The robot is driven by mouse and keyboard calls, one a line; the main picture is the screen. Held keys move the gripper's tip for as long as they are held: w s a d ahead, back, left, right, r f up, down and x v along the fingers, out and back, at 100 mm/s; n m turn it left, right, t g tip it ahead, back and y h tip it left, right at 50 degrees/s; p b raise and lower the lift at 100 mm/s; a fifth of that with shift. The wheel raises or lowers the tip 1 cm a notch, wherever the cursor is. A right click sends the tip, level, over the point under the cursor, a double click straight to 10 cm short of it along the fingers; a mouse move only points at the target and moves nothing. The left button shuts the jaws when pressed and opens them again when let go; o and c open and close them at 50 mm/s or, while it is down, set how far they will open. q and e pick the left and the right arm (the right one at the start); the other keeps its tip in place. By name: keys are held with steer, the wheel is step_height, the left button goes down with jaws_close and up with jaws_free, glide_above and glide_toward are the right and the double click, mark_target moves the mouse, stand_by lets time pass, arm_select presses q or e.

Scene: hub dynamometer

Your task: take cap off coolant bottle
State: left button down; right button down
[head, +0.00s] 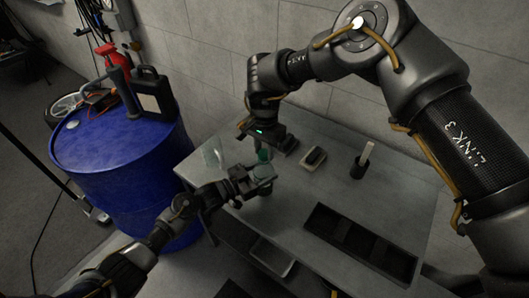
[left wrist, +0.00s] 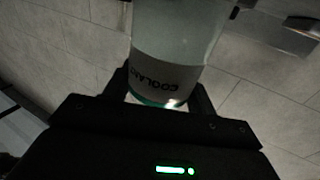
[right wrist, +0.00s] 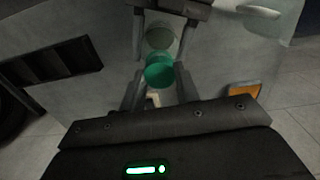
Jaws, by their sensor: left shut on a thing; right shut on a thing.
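The clear coolant bottle (head: 263,173) is held above the grey table by my left gripper (head: 250,181). In the left wrist view the bottle (left wrist: 175,60) has a pale label reading COOLANT, upside down, with a finger on either side. The green cap (right wrist: 160,72) sits between the fingertips of my right gripper (right wrist: 160,92), which is shut on it. In the head view the cap (head: 264,155) shows just above the bottle, under my right gripper (head: 268,143). I cannot tell whether cap and bottle touch.
The grey table (head: 300,195) bears a black-topped block on a pale pad (head: 313,158), a dark cup with a pale stick (head: 361,165) and a black compartment tray (head: 360,245). A clear item (head: 213,155) lies near its left edge. A blue drum (head: 120,160) stands left.

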mark_target(264, 151)
arm_select(q)
steer(key=shift+s+d+f, duration=0.1)
steer(key=shift+s+f, duration=0.3)
steer(key=shift+f, duration=0.2)
arm_select(e)
steer(key=shift+w+r, duration=0.4)
steer(key=shift+w, duration=0.05)
arm_select(q)
steer(key=shift+w+r, duration=0.15)
steer(key=shift+r, duration=0.05)
arm_select(e)
steer(key=shift+s+r, duration=0.15)
steer(key=shift+r, duration=0.8)
steer(key=shift+s+r, duration=0.1)
steer(key=shift+r, duration=0.85)
arm_select(q)
steer(key=shift+c, duration=2)
jaws_free()
steer(key=shift+w+r, duration=0.1)
arm_select(e)
steer(key=shift+f, duration=0.1)
step_height(264, 151, down, 3)
steer(key=b, duration=0.3)
steer(key=shift+f, duration=0.15)
arm_select(q)
steer(key=v, duration=1.2)
steer(key=shift+r+b, duration=0.2)
steer(key=shift+b, duration=0.1)
arm_select(e)
steer(key=shift+f, duration=0.15)
